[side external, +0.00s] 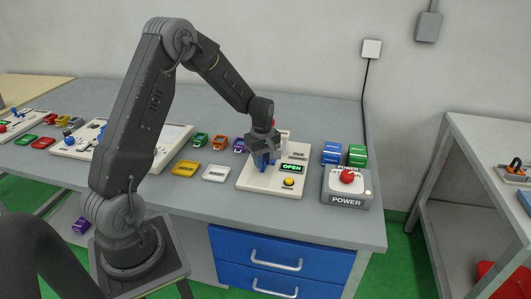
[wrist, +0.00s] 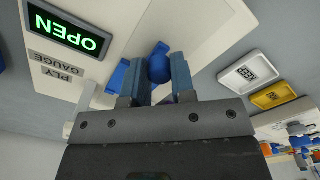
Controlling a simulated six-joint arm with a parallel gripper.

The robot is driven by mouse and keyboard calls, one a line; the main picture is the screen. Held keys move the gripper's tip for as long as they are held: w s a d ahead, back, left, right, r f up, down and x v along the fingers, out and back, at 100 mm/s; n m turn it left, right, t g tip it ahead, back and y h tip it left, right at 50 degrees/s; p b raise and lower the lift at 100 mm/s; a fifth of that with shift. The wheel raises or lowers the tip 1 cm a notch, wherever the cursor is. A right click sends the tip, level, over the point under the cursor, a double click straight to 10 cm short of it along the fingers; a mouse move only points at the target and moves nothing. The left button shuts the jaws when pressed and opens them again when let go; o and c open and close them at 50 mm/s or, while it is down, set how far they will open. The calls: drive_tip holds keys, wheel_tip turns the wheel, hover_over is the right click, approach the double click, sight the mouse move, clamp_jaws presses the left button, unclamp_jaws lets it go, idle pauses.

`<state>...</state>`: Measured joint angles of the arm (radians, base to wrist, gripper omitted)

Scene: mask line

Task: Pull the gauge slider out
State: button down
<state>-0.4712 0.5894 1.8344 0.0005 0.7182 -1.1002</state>
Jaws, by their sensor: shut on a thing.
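The gauge station is a cream board (side external: 255,184) on the grey bench. In the wrist view it fills the upper middle (wrist: 205,28), with PLY and GAUGE labels at left. A blue slider with a round knob (wrist: 159,65) sits on it. My gripper (wrist: 160,75) has its two fingers closed around the knob, one on each side. A flat blue part (wrist: 117,77) shows beside the left finger. In the side view my gripper (side external: 265,150) is low over the board's back left and hides most of the blue slider.
A green OPEN display (side external: 291,168) and yellow button (side external: 289,182) are on the board's right. A grey POWER box (side external: 346,190) with a red button stands to the right. White (side external: 216,173) and yellow (side external: 186,168) trays lie to the left. Blue and green blocks stand behind the box.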

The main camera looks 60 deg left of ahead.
drive_tip(key=s+d, duration=0.5)
drive_tip(key=c, duration=0.9)
unclamp_jaws()
drive_tip(key=shift+c, duration=0.2)
wheel_tip(320, 180, up, 14)
